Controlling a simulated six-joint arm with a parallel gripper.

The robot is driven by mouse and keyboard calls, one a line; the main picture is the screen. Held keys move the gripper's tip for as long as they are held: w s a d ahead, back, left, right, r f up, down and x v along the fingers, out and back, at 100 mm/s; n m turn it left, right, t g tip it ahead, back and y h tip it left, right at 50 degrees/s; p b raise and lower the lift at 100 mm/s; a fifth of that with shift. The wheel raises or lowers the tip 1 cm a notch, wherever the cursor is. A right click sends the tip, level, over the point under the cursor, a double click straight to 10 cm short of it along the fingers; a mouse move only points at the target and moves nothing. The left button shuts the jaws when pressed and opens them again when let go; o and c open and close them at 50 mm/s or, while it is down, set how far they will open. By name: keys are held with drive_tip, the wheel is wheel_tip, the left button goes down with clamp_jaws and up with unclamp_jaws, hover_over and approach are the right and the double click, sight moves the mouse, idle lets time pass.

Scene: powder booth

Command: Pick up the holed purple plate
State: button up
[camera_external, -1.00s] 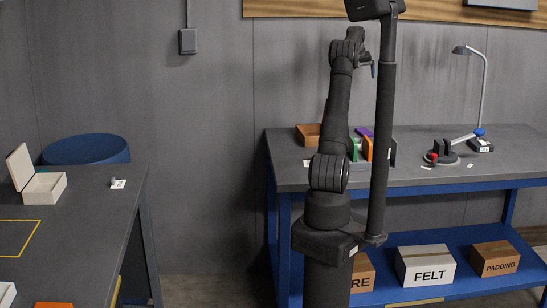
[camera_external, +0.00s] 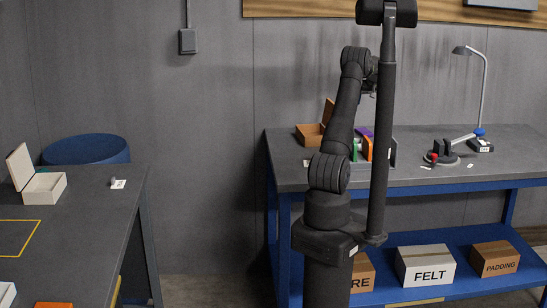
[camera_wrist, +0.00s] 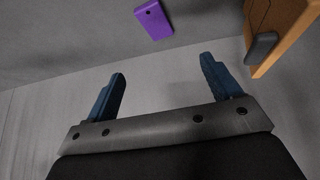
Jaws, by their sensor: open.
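The purple plate (camera_wrist: 154,20) shows near the top middle of the wrist view, with a small dark hole at its upper end. It appears against a grey surface. My gripper (camera_wrist: 162,68) is open and empty, its two blue fingers spread, with the plate beyond the fingertips and apart from them. In the external view a purple piece (camera_external: 365,131) shows on the back bench behind a green and an orange piece. Most of it is hidden, and my gripper is largely hidden behind my arm there.
An orange-brown panel (camera_wrist: 284,28) with a dark grey block stands right of the fingers in the wrist view. On the bench are an open brown box (camera_external: 309,135), an orange piece (camera_external: 367,148), a green piece (camera_external: 355,149) and a lamp (camera_external: 482,95) to the right.

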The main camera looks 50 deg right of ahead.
wheel_tip(320, 180, down, 3)
drive_tip(key=s+d, duration=0.1)
approach(364, 131)
drive_tip(key=shift+d+f+t, duration=0.3)
drive_tip(key=shift+d+f, duration=0.35)
drive_tip(key=shift+f, duration=0.2)
drive_tip(key=shift+x, duration=3.25)
drive_tip(key=shift+w+a, duration=0.15)
drive_tip(key=c, duration=1.2)
